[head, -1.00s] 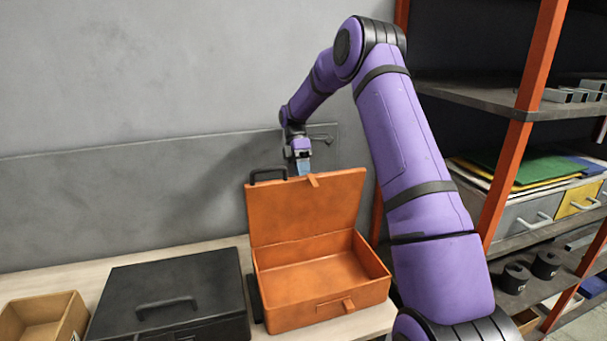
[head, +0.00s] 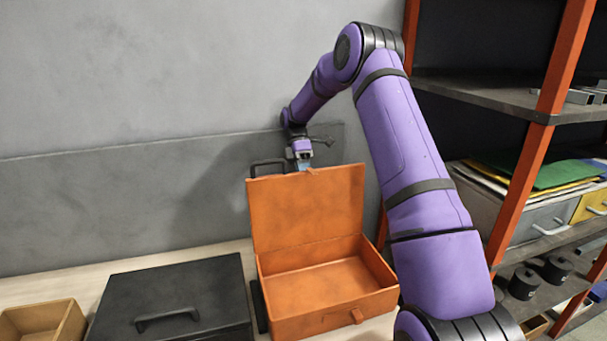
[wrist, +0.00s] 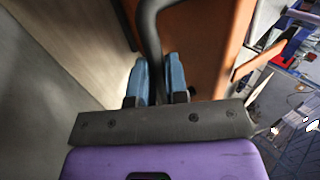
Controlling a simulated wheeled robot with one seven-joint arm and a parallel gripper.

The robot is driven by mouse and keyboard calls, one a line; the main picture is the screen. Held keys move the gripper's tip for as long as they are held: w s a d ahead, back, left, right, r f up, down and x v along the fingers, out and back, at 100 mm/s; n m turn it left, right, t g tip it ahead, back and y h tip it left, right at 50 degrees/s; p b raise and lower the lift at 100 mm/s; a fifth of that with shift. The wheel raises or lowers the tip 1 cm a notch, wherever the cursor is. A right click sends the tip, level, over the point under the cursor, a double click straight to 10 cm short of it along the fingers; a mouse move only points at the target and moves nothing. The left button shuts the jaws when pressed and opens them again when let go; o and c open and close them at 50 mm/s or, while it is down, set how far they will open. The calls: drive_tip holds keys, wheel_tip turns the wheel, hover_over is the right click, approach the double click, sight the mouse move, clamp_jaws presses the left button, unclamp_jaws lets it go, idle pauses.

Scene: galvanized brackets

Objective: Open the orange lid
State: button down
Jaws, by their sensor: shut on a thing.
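The orange lid (head: 305,208) stands raised at the back of the orange case (head: 330,310), its inner face toward the head camera. The case lies open and looks empty inside. A black handle (head: 267,166) shows at the lid's upper left edge. My gripper (head: 303,164) is at the lid's top edge, partly hidden behind it. In the wrist view, the blue fingers (wrist: 159,80) are shut on the curved black handle (wrist: 150,45), with the orange lid (wrist: 200,50) beside it.
A black case (head: 170,295) with a handle lies shut to the left. A small tan box (head: 68,328) stands at the far left. A grey wall (head: 120,200) is close behind. Orange-framed shelves (head: 545,130) stand on the right, near my arm.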

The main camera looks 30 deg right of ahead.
drive_tip(key=c, duration=1.1)
unclamp_jaws()
drive_tip(key=shift+f, duration=0.25)
drive_tip(key=shift+r, duration=0.1)
drive_tip(key=shift+r, duration=0.7)
wheel_tip(320, 180, up, 2)
drive_tip(key=shift+r, duration=0.2)
drive_tip(key=shift+s+a+r, duration=0.2)
drive_tip(key=shift+s+a, duration=0.55)
drive_tip(key=shift+s, duration=1.85)
drive_tip(key=shift+s+a+r, duration=0.15)
drive_tip(key=shift+s+a, duration=0.55)
drive_tip(key=shift+s, duration=1.9)
drive_tip(key=shift+s+a+r, duration=0.2)
drive_tip(key=shift+s+a, duration=0.55)
drive_tip(key=shift+s, duration=1.85)
drive_tip(key=shift+r, duration=0.1)
